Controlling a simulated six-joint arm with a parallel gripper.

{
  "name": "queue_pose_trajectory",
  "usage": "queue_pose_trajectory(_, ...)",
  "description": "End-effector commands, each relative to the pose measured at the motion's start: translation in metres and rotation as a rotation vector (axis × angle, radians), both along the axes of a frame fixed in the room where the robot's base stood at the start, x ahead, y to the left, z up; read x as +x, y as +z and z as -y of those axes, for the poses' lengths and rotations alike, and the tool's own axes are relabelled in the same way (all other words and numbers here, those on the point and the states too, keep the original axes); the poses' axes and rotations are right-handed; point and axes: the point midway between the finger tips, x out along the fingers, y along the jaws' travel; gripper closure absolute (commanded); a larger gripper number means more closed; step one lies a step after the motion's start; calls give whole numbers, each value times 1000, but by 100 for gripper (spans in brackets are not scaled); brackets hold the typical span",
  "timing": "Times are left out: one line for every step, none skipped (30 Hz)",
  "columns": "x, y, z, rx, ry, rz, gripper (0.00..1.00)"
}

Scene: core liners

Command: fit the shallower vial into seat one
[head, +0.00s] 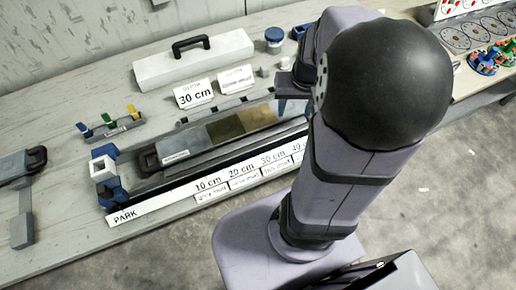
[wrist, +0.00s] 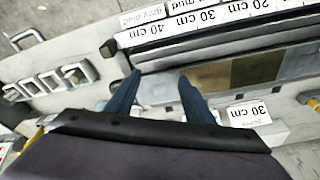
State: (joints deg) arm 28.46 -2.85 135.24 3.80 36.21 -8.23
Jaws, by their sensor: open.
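No vial can be made out for certain in either view, and no seat marked one can be read. A long core tray (head: 165,183) lies on the bench, with grey, brown and olive sections (head: 225,128) in a liner. My gripper is mostly hidden behind my arm in the head view. In the wrist view my gripper (wrist: 158,85) is open, its two dark blue fingers apart over a grey end part of the liner (wrist: 158,88). Nothing is seen held between them. The brown section (wrist: 213,77) lies just right of the fingers.
A depth strip (head: 210,187) marked PARK and 10 to 40 cm runs along the tray's front. Behind stand a 30 cm card (head: 195,94), a white case (head: 193,60) and a blue-lidded jar (head: 274,38). A coloured-clip rack (head: 110,128) stands left. White square holders (wrist: 47,85) show in the wrist view.

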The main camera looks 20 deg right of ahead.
Motion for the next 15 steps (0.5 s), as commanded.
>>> queue_pose_trajectory(-4, -6, -30, 11, 74, -30, 52)
queue_pose_trajectory(-7, -8, -43, 16, 106, -46, 52)
queue_pose_trajectory(-12, -12, -61, 21, 150, -67, 52)
queue_pose_trajectory(-17, -15, -73, 23, 180, -84, 52)
queue_pose_trajectory(-22, -17, -83, 26, 210, -100, 52)
queue_pose_trajectory(-28, -20, -96, 27, 246, -118, 52)
queue_pose_trajectory(-33, -22, -104, 27, 270, -131, 52)
queue_pose_trajectory(-38, -23, -112, 27, 294, -143, 52)
queue_pose_trajectory(-44, -25, -120, 26, 319, -158, 52)
queue_pose_trajectory(-48, -27, -125, 25, 337, -168, 52)
queue_pose_trajectory(-51, -28, -129, 25, 352, -176, 52)
queue_pose_trajectory(-55, -29, -134, 23, 369, -186, 52)
queue_pose_trajectory(-58, -30, -136, 22, 379, -191, 52)
queue_pose_trajectory(-60, -30, -139, 21, 387, -196, 52)
queue_pose_trajectory(-62, -31, -141, 19, 395, -199, 52)
